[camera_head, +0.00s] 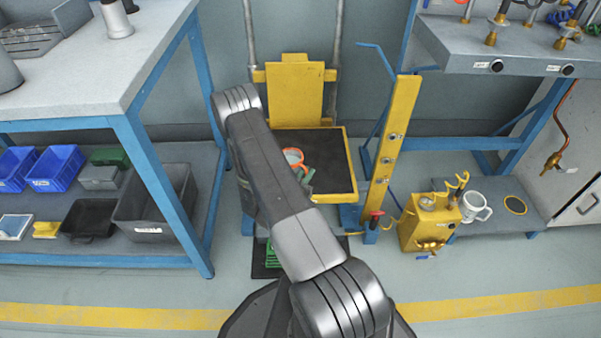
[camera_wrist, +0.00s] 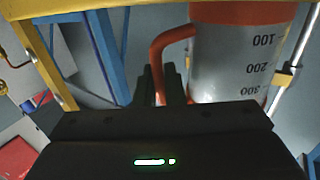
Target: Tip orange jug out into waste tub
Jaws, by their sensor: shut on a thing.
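The orange jug (camera_head: 293,156) shows in the head view as a small orange ring and handle, over the black top of a yellow-framed stand, partly hidden by my arm. In the wrist view the jug (camera_wrist: 235,65) has a clear grey body with an orange band and handle, and its scale numbers read upside down. My gripper (camera_wrist: 163,85) is shut on the jug's orange handle. The jug looks roughly upright in the head view; its contents cannot be made out. A dark grey tub (camera_head: 150,228) with an unreadable label, possibly the waste tub, stands on the left bench's lower shelf.
The yellow stand (camera_head: 340,190) has a tall back plate and a yellow post (camera_head: 387,150) at its right. A blue-legged bench (camera_head: 140,150) is at left, with blue bins (camera_head: 55,168). Front floor is clear.

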